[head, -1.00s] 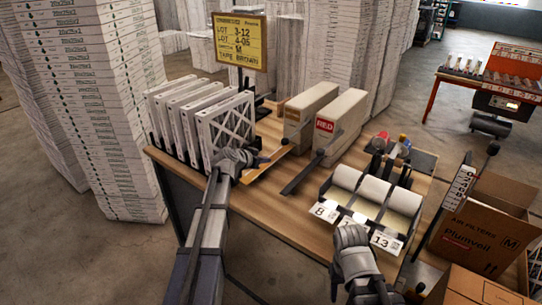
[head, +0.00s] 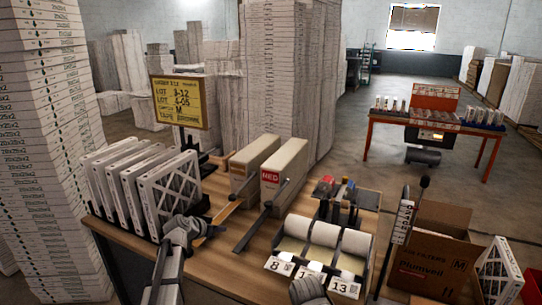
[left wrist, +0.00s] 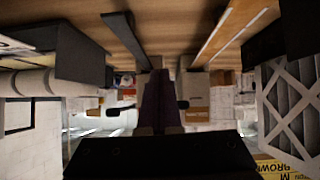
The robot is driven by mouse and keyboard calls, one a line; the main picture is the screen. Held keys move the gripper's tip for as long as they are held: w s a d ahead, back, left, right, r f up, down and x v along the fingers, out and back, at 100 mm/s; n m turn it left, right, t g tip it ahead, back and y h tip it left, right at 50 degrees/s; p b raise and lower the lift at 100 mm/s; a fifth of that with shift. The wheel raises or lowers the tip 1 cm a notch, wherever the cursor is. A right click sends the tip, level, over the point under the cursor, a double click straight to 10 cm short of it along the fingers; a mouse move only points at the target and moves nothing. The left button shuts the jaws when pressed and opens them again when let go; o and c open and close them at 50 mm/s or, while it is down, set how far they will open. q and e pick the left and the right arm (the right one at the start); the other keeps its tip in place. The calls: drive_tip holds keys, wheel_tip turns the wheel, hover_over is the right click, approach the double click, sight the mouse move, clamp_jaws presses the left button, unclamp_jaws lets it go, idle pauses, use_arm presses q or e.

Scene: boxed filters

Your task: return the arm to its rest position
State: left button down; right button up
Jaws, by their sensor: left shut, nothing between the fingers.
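My left gripper (head: 192,230) is shut and empty. In the head view it appears just in front of the lower right corner of the nearest white pleated filter (head: 178,190), beside a wooden strip (head: 222,214). I cannot tell if it touches them. In the left wrist view, which looks upside down, its dark closed fingers (left wrist: 161,100) are in the middle, with nothing between them. The filter (left wrist: 292,105) stands at the right of that view, apart from the fingers. My right gripper (head: 310,290) is at the bottom edge, partly cut off in front of the tape rolls; its jaws are hidden.
The wooden bench (head: 128,236) holds the row of filters, a yellow sign (head: 180,103), two upright boxes, one labelled RED (head: 283,180), and tape rolls (head: 325,243) with numbered cards. An open carton (head: 428,260) stands right. Tall filter stacks (head: 55,150) rise at left.

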use_arm(q)
drive_tip(key=s+d+f+g, duration=0.1)
drive_tip(key=s+d, duration=0.1)
drive_tip(key=s, duration=0.1)
drive_tip(key=s+d+f+g, duration=0.1)
drive_tip(key=s+d+f, duration=0.1)
drive_tip(key=s, duration=0.2)
drive_tip(key=s+d+f+g, duration=0.1)
drive_tip(key=s+d, duration=0.1)
drive_tip(key=s, duration=0.1)
drive_tip(key=shift+s+d+f+n+g, duration=0.25)
drive_tip(key=shift+s+d+n+g, duration=0.05)
drive_tip(key=shift+s+g, duration=0.1)
drive_tip(key=s+d+f+n+g+y, duration=0.1)
drive_tip(key=s+f+n+g+y, duration=0.15)
drive_tip(key=s, duration=0.75)
drive_tip(key=s+d+f+n+g+y, duration=0.1)
drive_tip(key=s+f+g+y, duration=0.15)
drive_tip(key=s, duration=0.65)
drive_tip(key=s+d+m+g, duration=0.1)
drive_tip(key=s+d+m, duration=0.3)
drive_tip(key=d, duration=0.6)
drive_tip(key=shift+s+d+r+g+y, duration=0.2)
drive_tip(key=shift+s+r+g+y, duration=0.1)
drive_tip(key=shift+s+r, duration=0.15)
